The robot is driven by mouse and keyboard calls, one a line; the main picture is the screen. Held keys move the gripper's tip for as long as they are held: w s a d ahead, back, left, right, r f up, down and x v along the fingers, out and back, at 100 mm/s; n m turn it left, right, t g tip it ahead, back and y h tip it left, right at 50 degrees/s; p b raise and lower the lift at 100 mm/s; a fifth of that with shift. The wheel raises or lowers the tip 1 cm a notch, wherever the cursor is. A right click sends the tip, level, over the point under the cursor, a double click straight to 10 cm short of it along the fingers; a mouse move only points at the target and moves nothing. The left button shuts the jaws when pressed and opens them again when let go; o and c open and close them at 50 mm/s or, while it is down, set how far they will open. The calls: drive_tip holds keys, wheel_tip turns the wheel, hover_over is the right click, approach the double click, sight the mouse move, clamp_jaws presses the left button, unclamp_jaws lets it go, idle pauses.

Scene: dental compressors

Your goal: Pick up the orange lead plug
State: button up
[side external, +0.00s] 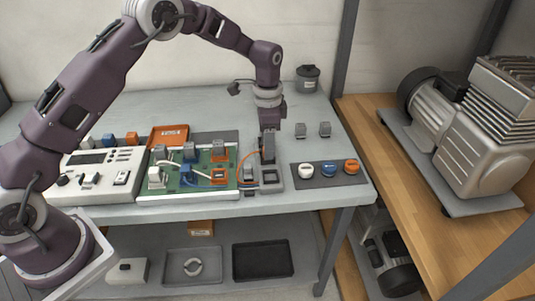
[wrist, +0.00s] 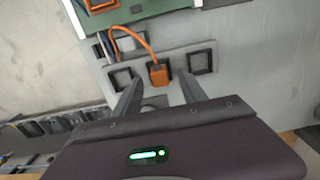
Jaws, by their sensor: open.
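The orange lead plug (wrist: 158,73) sits in the middle socket of a grey socket strip (wrist: 203,44) in the wrist view. An orange cable (wrist: 139,36) curves from it toward a green board. My gripper (wrist: 161,82) is open, with one finger to each side of the plug in the picture. I cannot tell how far the fingertips are above the strip. In the side external view my gripper (side external: 268,158) points down over the grey strip (side external: 271,188), and its fingers hide the plug. The orange cable (side external: 241,158) shows to the left of them.
A green board (side external: 200,183) with several grey plugs stands left of my gripper, beside a white console (side external: 105,195). A dark mat (side external: 326,180) with white, blue and orange knobs lies to the right. Two grey blocks (side external: 312,130) stand behind it.

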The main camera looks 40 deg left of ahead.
drive_tip(key=shift+f, duration=0.8)
clamp_jaws()
drive_tip(key=shift+r, duration=0.1)
wheel_tip(320, 180, up, 10)
